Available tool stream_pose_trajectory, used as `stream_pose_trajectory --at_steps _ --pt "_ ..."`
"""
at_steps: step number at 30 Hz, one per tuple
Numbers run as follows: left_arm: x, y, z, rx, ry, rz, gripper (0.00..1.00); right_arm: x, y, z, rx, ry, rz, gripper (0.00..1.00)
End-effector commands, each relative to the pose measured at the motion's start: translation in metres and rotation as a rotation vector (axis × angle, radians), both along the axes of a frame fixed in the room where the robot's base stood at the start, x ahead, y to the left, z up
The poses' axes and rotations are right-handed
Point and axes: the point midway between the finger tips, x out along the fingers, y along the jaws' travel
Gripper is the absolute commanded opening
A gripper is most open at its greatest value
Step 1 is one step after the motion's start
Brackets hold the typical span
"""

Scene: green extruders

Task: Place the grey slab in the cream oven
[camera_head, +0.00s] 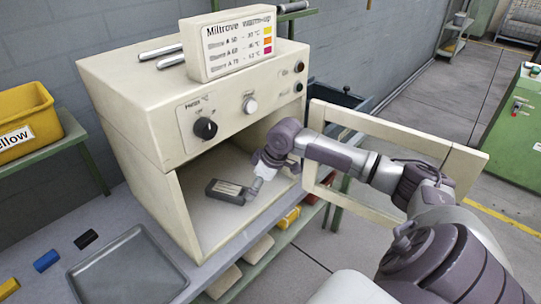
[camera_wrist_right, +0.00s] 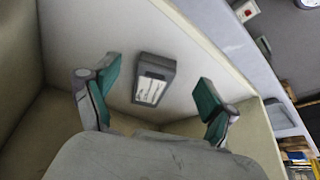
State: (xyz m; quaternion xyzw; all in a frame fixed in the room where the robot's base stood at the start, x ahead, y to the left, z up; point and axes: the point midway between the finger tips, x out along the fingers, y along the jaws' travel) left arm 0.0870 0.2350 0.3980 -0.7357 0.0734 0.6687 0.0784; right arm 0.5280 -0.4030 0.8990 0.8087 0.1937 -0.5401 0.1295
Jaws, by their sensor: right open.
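The cream oven (camera_head: 160,135) stands on the bench with its door (camera_head: 465,160) swung open to the right. The grey slab (camera_head: 222,191), with a white label, lies on the oven floor near the opening. My right gripper (camera_head: 256,184) reaches into the oven, just right of the slab. In the right wrist view the slab (camera_wrist_right: 153,80) lies beyond and between the two spread green fingers of the gripper (camera_wrist_right: 158,98), with clear gaps on both sides. The gripper is open and empty. My left gripper is not in view.
A grey metal tray (camera_head: 128,268) lies on the bench in front of the oven, with small blue, black and yellow blocks to its left. A yellow bin (camera_head: 27,118) stands at the left. Several bars lie on a shelf below the bench.

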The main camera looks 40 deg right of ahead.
Motion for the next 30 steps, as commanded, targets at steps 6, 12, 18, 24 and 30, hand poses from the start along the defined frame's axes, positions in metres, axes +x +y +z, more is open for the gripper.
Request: stream_pose_trajectory --at_steps 6,12,18,24,30 --pt "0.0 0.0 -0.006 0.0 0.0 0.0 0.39 -0.032 -0.017 -0.002 -0.003 0.002 -0.001 0.85" --pt "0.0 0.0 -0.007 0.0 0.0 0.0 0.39 -0.04 -0.02 0.0 0.0 0.0 0.001 0.85" --pt "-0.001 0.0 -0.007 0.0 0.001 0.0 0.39 -0.04 -0.02 0.0 0.0 -0.001 0.001 0.85" --pt "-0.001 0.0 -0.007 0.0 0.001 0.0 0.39 -0.04 -0.02 0.0 0.0 -0.001 0.001 0.85" --pt "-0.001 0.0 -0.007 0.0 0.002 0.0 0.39 -0.04 -0.02 0.0 0.0 0.0 0.001 0.85"
